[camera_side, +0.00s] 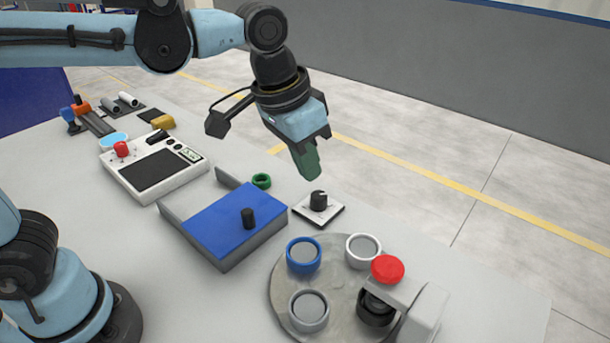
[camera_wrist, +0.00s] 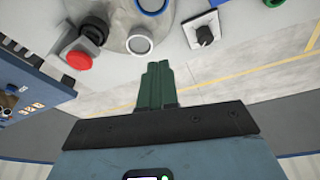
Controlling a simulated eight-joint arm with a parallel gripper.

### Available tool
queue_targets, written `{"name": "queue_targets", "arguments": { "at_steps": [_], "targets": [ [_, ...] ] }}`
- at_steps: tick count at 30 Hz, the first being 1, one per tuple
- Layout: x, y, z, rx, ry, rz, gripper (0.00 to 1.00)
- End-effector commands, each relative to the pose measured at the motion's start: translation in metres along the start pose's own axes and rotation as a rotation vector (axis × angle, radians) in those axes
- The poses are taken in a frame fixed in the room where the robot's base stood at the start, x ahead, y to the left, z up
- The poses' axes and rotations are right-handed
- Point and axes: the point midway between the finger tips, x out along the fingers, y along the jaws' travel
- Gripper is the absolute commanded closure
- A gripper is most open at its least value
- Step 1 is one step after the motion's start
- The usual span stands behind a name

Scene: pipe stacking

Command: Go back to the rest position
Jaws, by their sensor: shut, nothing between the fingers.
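My gripper (camera_side: 306,163) hangs above the far edge of the table in the side view. Its green fingers are shut with nothing between them. In the wrist view the fingers of my gripper (camera_wrist: 158,70) lie together and point toward the round plate. The gripper is clear of everything on the table.
A round grey plate (camera_side: 287,274) carries a blue ring (camera_side: 304,254), a white ring (camera_side: 364,250) and a grey ring (camera_side: 308,311). A red button (camera_side: 388,269) overhangs its right side. A black knob (camera_side: 318,200), a blue-topped box (camera_side: 215,224) and a green ring (camera_side: 261,181) stand nearby.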

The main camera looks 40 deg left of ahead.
Motion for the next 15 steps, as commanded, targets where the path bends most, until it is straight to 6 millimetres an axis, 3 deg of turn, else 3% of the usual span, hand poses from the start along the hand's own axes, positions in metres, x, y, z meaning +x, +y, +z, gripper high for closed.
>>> {"name": "queue_targets", "arguments": {
  "at_steps": [1, 6, 15],
  "targets": [
    [-0.001, -0.018, 0.01, -0.033, 0.033, -0.01, 1.0],
    [0.002, -0.066, 0.043, -0.121, 0.151, -0.049, 1.0],
    [0.017, -0.12, 0.095, -0.23, 0.311, -0.136, 1.0]
  ]
}}
